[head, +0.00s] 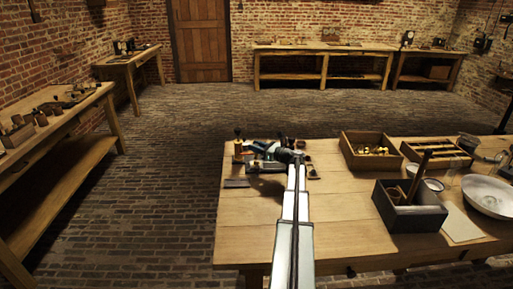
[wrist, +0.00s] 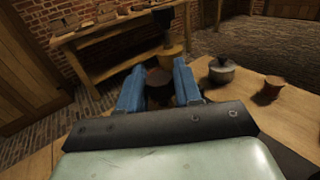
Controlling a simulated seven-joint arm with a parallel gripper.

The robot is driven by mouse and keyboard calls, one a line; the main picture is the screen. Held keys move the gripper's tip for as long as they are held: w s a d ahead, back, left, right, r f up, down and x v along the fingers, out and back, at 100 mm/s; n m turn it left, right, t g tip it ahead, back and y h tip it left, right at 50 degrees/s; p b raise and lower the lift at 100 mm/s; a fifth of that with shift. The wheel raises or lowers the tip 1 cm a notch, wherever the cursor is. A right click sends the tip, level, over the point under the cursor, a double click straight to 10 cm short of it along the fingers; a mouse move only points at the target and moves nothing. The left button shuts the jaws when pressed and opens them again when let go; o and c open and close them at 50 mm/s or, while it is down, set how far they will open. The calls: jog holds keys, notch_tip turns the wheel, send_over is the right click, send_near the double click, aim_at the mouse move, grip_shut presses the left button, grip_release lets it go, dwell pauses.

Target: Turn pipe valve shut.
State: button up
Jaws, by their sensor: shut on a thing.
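My gripper (head: 264,149) is at the back left of the near wooden table (head: 245,220), low over a group of small parts. In the wrist view, its two blue fingers (wrist: 158,78) stand on either side of a dark round piece with a reddish-brown top (wrist: 159,77). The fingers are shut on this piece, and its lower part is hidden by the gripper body. I cannot tell whether this piece is the pipe valve, and no pipe is clear in either view.
A wooden post with a dark top (head: 238,147) stands just left of my gripper. In the wrist view, a dark knobbed jar (wrist: 221,71) and a reddish spool (wrist: 268,91) stand to the right. The front left is bare.

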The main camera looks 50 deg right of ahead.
jog(key=shift+d+n+g+y, duration=0.1)
jog(key=shift+n+g+y, duration=0.2)
jog(key=shift+n+y, duration=0.7)
jog(key=shift+y, duration=0.3)
jog(key=o, duration=0.9)
jog(key=v, duration=1.3)
jog(key=shift+s, duration=0.4)
jog(key=shift+r, duration=0.1)
